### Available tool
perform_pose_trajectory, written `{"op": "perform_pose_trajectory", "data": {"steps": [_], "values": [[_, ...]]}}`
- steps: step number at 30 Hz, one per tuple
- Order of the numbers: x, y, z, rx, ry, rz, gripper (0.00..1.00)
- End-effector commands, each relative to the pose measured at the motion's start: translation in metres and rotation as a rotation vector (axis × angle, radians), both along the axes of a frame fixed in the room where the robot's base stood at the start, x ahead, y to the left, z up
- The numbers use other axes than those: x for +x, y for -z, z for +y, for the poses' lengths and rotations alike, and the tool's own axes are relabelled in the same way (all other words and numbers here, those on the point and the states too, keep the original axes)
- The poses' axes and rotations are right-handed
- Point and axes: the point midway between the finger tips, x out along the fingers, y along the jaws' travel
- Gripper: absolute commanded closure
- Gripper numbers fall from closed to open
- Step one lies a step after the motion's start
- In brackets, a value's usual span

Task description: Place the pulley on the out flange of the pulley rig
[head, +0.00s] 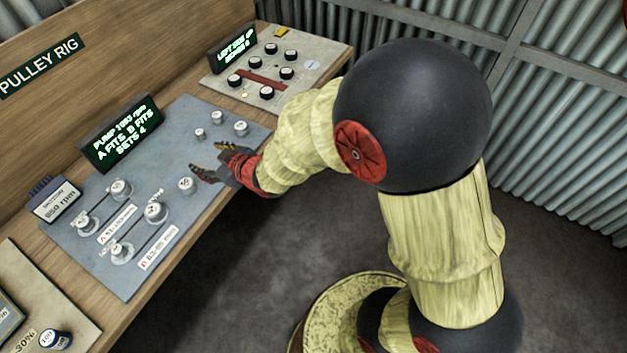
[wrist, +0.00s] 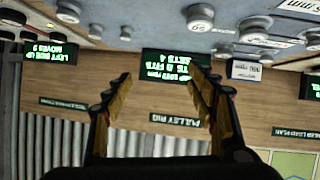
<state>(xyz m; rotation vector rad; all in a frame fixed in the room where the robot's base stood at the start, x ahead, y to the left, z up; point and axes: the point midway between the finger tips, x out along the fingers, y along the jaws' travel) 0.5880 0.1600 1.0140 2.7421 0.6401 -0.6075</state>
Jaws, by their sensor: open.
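The pulley rig is a blue-grey plate (head: 112,262) on the bench carrying several pale round pulleys. A separate pale pulley (head: 186,185) sits just left of my gripper. Small pale pieces (head: 240,128) stand at the plate's far end. I cannot tell which part is the out flange. My gripper (head: 209,162) is open and empty above the plate; its fingers (wrist: 160,76) are spread in the wrist view.
A rig display (head: 120,133) reads "PUMP 1083 rpm, A FITS, B FITS, SETS 4". A small "850 rpm" box (head: 54,201) stands at the plate's left. A pale panel with black knobs (head: 310,66) is at the far end. The wooden wall backs the bench.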

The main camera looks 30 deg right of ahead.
Motion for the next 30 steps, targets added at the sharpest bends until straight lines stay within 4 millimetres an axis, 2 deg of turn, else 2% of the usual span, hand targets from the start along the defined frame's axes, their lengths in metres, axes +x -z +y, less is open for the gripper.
{"op": "perform_pose_trajectory", "data": {"steps": [1, 5, 8, 11, 12, 15, 18, 21, 25, 30], "values": [[-0.002, -0.024, -0.021, -0.022, 0.054, 0.019, 0.43], [-0.028, -0.064, -0.073, -0.068, 0.195, 0.119, 0.43], [-0.063, -0.092, -0.107, -0.080, 0.294, 0.206, 0.43], [-0.109, -0.115, -0.134, -0.075, 0.380, 0.300, 0.43], [-0.130, -0.122, -0.142, -0.071, 0.409, 0.339, 0.43], [-0.184, -0.136, -0.156, -0.051, 0.467, 0.435, 0.43], [-0.231, -0.144, -0.161, -0.029, 0.502, 0.517, 0.43], [-0.266, -0.148, -0.161, -0.014, 0.518, 0.578, 0.43], [-0.289, -0.148, -0.160, -0.003, 0.526, 0.620, 0.43], [-0.293, -0.148, -0.160, -0.003, 0.527, 0.630, 0.43]]}}
